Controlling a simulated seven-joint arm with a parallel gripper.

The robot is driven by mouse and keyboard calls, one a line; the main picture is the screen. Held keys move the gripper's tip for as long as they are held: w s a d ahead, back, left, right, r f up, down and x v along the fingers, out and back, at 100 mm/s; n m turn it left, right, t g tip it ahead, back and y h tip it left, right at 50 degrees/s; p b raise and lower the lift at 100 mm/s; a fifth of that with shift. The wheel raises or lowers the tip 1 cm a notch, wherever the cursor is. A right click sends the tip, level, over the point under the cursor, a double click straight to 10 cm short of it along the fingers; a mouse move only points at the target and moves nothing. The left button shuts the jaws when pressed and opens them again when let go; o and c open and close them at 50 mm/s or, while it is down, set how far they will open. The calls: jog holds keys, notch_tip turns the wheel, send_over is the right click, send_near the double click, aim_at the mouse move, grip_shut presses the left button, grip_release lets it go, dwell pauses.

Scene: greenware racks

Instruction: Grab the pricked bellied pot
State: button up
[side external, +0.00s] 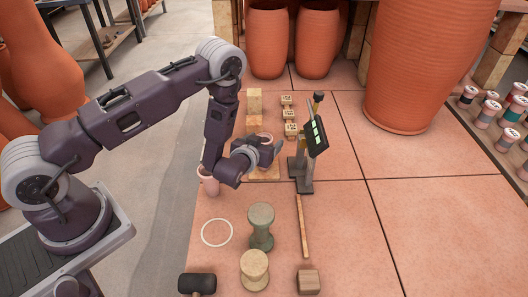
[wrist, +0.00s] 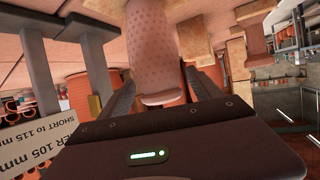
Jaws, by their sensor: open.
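A pinkish pot with a dotted, pricked surface (wrist: 153,42) fills the upper middle of the wrist view, which looks upside down. In the side view, a pot (side external: 265,138) stands at my gripper (side external: 270,148), partly hidden by it. My gripper (wrist: 158,82) is open, with one finger on each side of the pricked pot in the wrist view. I cannot tell whether either finger touches it. Another small pinkish pot (side external: 208,182) stands to the left, partly behind my arm.
Wooden blocks (side external: 254,101) and small dotted blocks (side external: 287,113) lie behind.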

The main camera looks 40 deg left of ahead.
jog(key=x, duration=0.2)
jog(key=shift+w+a+f, duration=0.1)
jog(key=shift+w+a, duration=0.05)
jog(key=shift+w, duration=0.15)
grip_shut()
